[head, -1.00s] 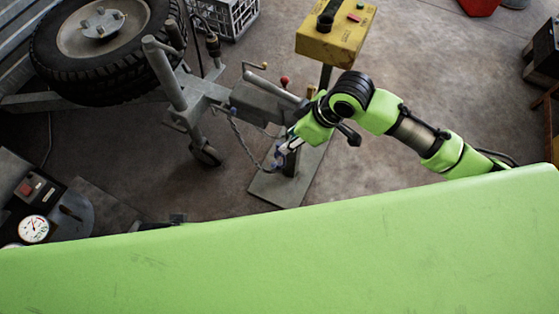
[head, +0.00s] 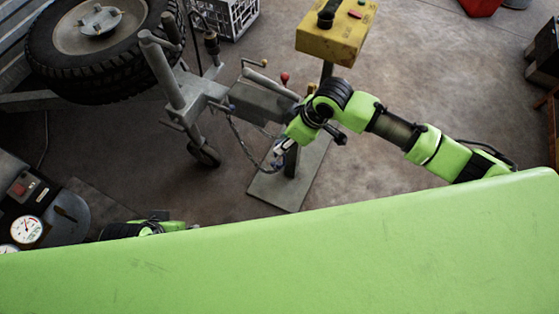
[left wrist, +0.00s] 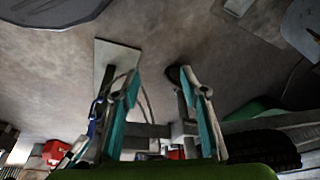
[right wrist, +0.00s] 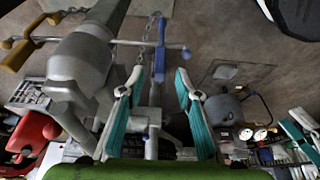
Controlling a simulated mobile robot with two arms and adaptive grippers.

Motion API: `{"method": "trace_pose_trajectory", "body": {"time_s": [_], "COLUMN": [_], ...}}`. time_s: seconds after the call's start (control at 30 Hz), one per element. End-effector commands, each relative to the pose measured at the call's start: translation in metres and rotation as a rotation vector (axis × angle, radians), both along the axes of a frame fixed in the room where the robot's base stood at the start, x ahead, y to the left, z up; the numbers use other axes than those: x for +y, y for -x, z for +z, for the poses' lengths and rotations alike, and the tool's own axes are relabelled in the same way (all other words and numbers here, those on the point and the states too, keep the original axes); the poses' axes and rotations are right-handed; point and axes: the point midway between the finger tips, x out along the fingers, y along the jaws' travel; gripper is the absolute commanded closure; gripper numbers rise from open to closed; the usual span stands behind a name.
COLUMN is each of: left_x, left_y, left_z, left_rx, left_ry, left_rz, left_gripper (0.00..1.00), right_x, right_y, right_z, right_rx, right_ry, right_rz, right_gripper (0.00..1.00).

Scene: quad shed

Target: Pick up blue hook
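The blue hook (right wrist: 160,62) shows in the right wrist view at the end of a chain (right wrist: 150,22), ahead of and between my right fingers. My right gripper (right wrist: 156,82) is open, with a clear gap on both sides of the hook; I see no contact. In the head view my right gripper (head: 281,148) is beside the chain's lower end, where the hook is small and partly hidden. My left gripper (left wrist: 160,82) is open and empty in its wrist view. A small blue part (left wrist: 92,127) shows beyond its left finger; I cannot tell whether it is the hook.
A yellow control box (head: 335,35) stands on a post with a grey floor plate (head: 270,190). A grey trailer hitch with a jack wheel (head: 204,154) and a spare tyre (head: 45,60) are at left. Bare floor (head: 390,165) lies at right.

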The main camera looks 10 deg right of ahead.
Motion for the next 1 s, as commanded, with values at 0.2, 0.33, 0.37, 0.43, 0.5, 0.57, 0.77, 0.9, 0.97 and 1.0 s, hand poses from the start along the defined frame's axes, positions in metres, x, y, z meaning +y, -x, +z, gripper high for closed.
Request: {"method": "trace_pose_trajectory", "body": {"time_s": [0.2, 0.33, 0.37, 0.43, 0.5, 0.57, 0.77, 0.9, 0.97, 1.0], "left_x": [0.001, 0.001, 0.001, 0.001, 0.001, 0.001, 0.001, 0.001, 0.001, 0.001], "left_y": [0.005, 0.005, 0.005, 0.005, 0.005, 0.005, 0.005, 0.005, 0.005, 0.005], "left_z": [0.002, -0.003, -0.003, -0.003, -0.003, -0.003, -0.003, -0.003, -0.003, -0.002], "left_rx": [-0.007, -0.008, -0.008, -0.008, -0.008, -0.008, -0.008, -0.008, -0.008, -0.008], "left_ry": [0.000, 0.000, 0.000, 0.000, 0.000, 0.000, 0.000, 0.000, 0.000, 0.000], "left_rz": [0.001, 0.001, 0.001, 0.001, 0.001, 0.001, 0.001, 0.001, 0.001, 0.001], "left_gripper": [0.60, 0.60, 0.60, 0.60, 0.60, 0.60, 0.60, 0.60, 0.60, 0.60], "right_x": [0.009, 0.014, 0.014, 0.015, 0.015, 0.015, 0.015, 0.015, 0.015, 0.015], "right_y": [-0.006, -0.010, -0.010, -0.011, -0.011, -0.011, -0.011, -0.011, -0.011, -0.011], "right_z": [-0.030, -0.043, -0.045, -0.046, -0.046, -0.046, -0.046, -0.045, -0.045, -0.045], "right_rx": [0.000, 0.000, -0.001, -0.001, -0.002, -0.002, -0.001, -0.002, -0.002, -0.002], "right_ry": [-0.001, 0.000, 0.001, 0.001, 0.000, 0.000, 0.001, 0.000, 0.000, 0.000], "right_rz": [0.000, 0.001, 0.001, 0.001, 0.001, 0.001, 0.001, 0.001, 0.001, 0.001], "right_gripper": [0.69, 0.69, 0.69, 0.69, 0.69, 0.69, 1.00, 1.00, 1.00, 1.00]}}
